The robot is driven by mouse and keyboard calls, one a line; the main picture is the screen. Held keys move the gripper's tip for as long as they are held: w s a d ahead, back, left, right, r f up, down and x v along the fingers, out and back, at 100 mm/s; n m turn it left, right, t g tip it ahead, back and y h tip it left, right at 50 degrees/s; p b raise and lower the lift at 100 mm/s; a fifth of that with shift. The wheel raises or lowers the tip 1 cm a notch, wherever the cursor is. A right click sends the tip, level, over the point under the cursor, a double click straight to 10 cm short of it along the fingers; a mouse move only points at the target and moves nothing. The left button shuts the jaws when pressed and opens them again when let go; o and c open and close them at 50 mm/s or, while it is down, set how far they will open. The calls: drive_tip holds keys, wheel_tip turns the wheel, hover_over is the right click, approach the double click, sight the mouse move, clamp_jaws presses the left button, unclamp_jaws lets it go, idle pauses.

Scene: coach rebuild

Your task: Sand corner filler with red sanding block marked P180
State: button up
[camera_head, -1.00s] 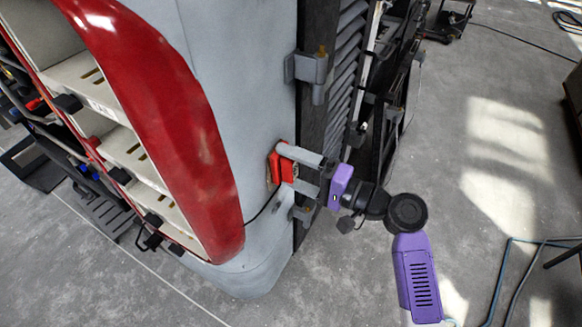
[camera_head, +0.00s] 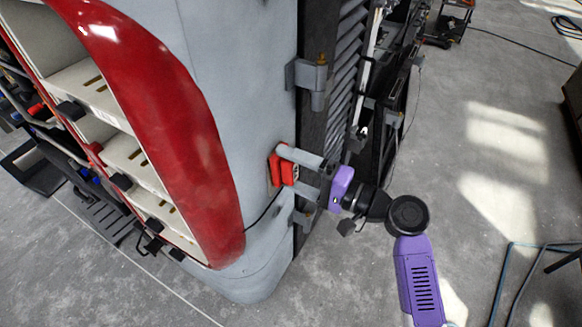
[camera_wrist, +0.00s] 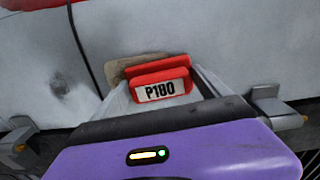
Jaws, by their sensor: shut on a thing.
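The red sanding block (camera_head: 275,170) is held at the tip of my gripper (camera_head: 287,169), against the grey corner panel (camera_head: 255,110) of the coach. In the wrist view the block (camera_wrist: 160,84) shows a white label reading P180 between my gripper's fingers (camera_wrist: 162,90). My gripper is shut on the block. A tan-brown patch of filler (camera_wrist: 122,70) shows behind the block's upper left edge. The block covers most of that patch. Whether the block touches the surface I cannot tell for sure.
A red curved trim panel (camera_head: 165,110) and an open shelf rack (camera_head: 115,140) lie to the left. Metal hinges (camera_head: 312,78) and a dark louvred panel (camera_head: 345,80) stand close on the right. A thin black cable (camera_wrist: 82,45) hangs along the grey panel. Floor at right is mostly clear.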

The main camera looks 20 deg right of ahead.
sight(289, 183)
drive_tip(key=shift+s+f+b, duration=0.1)
drive_tip(key=shift+f+b, duration=1.9)
drive_tip(key=shift+f, duration=0.65)
wheel_tip(289, 183, down, 4)
drive_tip(key=b, duration=0.3)
drive_tip(key=shift+a+r, duration=0.1)
drive_tip(key=shift+r, duration=0.1)
drive_tip(key=shift+r, duration=0.1)
drive_tip(key=shift+a+r+p, duration=0.15)
drive_tip(key=shift+r+p, duration=1.55)
drive_tip(key=shift+r, duration=0.65)
drive_tip(key=shift+r+p, duration=2.7)
drive_tip(key=shift+r, duration=0.55)
drive_tip(key=shift+f, duration=0.1)
